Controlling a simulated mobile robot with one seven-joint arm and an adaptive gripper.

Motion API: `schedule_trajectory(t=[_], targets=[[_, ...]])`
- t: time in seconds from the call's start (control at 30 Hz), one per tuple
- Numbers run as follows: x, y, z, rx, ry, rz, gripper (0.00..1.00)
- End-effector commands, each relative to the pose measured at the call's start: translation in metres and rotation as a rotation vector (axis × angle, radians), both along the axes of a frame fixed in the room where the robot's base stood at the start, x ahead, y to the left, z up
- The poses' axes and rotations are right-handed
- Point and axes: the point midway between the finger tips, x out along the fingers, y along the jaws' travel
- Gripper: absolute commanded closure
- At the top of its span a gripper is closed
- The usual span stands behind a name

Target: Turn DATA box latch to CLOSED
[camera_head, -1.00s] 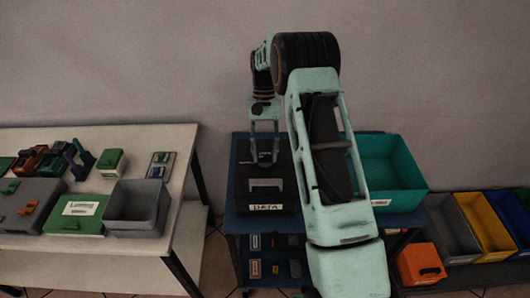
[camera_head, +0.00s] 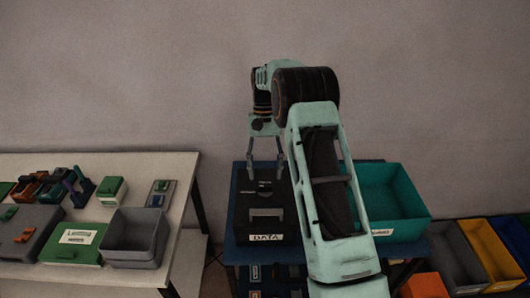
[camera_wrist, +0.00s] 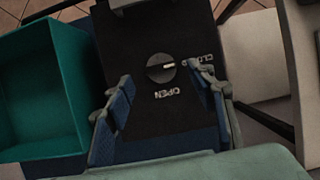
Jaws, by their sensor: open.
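The black DATA box (camera_head: 285,226) stands on a blue table, its white DATA label facing front. Its round dark latch knob (camera_wrist: 161,67) is on the box top in the wrist view. The knob's white mark points right, toward lettering partly hidden by a finger that reads like CLOSED. The OPEN lettering (camera_wrist: 168,94) sits below the knob, upside down. My gripper (camera_head: 265,170) is open and empty above the back of the box. In the wrist view its two fingers (camera_wrist: 158,75) stand either side of the knob, seemingly apart from it.
A teal bin (camera_head: 400,203) stands right of the box on the blue table (camera_head: 240,257). A pale table (camera_head: 185,205) at left holds a grey bin (camera_head: 133,240), a green box (camera_head: 72,250) and small parts. Several bins, including a yellow one (camera_head: 490,252), are at far right.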

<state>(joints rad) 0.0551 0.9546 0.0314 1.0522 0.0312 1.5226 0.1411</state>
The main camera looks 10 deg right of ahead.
Motion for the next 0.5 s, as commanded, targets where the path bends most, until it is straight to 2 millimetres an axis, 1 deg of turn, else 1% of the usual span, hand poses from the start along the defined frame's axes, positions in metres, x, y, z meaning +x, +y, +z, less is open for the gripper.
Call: schedule_trajectory(t=[0.03,0.1,0.3,0.5], targets=[[0.005,-0.001,0.011,0.000,-0.005,0.000,0.49],[0.010,-0.002,0.022,-0.001,-0.003,0.000,0.49],[0.022,-0.004,0.051,-0.001,-0.003,0.000,0.49],[0.028,-0.005,0.067,0.000,-0.001,0.000,0.49]])
